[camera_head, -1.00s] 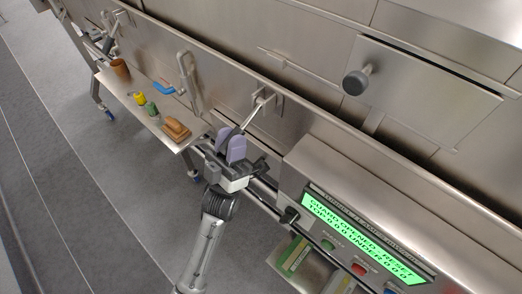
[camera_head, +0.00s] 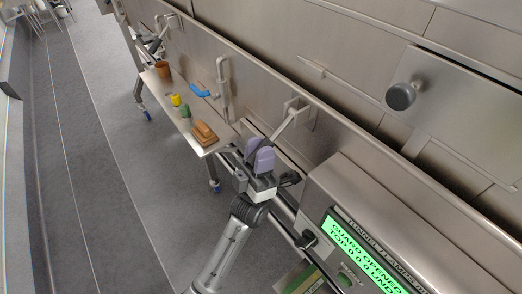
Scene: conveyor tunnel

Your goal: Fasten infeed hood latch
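A metal latch lever (camera_head: 289,124) slants down from a bracket (camera_head: 300,106) on the steel wall of the tunnel. My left gripper (camera_head: 261,152), with two purple finger pads, is at the lower end of this lever. The pads are close together and cover the lever's end, so I cannot tell whether they grip it or stand around it. My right gripper is not in view.
A steel side shelf (camera_head: 160,88) holds a brown cup (camera_head: 164,71), yellow and green items, a blue item and a brown brush-like block (camera_head: 205,134). A green-lit display panel (camera_head: 362,255) is at lower right. A round black knob (camera_head: 401,96) juts from a panel. Grey floor is open at left.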

